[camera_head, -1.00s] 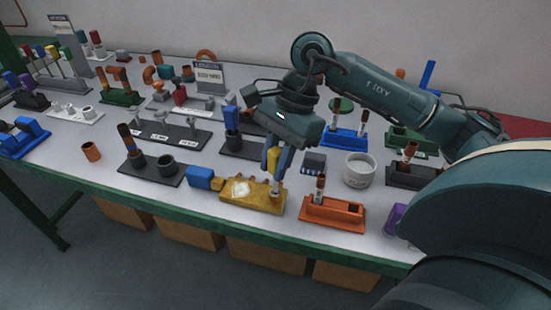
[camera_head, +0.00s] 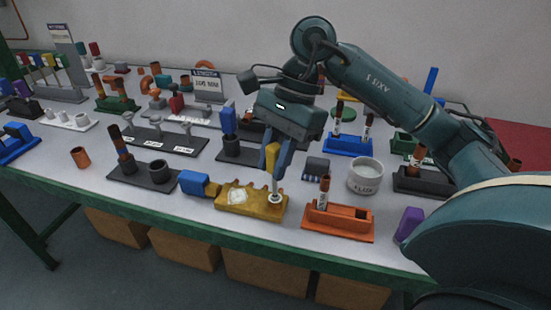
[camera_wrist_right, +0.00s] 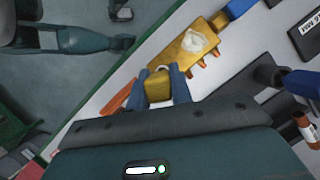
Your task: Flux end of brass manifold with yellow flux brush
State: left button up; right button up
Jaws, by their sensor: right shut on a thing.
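My right gripper (camera_head: 278,165) is shut on the yellow flux brush (camera_head: 271,157) and holds it upright. The brush's yellow handle also shows end-on between the fingers in the right wrist view (camera_wrist_right: 158,85). Its lower end is at a pale ring at the right end of the brass-coloured manifold block (camera_head: 256,207); I cannot tell whether they touch. The manifold also shows in the wrist view (camera_wrist_right: 180,55), with a whitish patch on top and short copper stubs on one side. A teal part of mine, possibly the left gripper (camera_wrist_right: 122,42), shows over the floor; its jaws are unclear.
A blue block (camera_head: 194,183) adjoins the manifold's left end. An orange holder (camera_head: 338,223) with a copper-topped tube and a white flux pot (camera_head: 366,176) stand to the right. A dark stand (camera_head: 142,177) is at left. Little free room surrounds the gripper.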

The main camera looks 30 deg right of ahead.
jog(key=shift+r, duration=0.1)
jog(key=shift+r+p, duration=2.3)
jog(key=shift+r, duration=0.7)
jog(key=shift+f, duration=0.1)
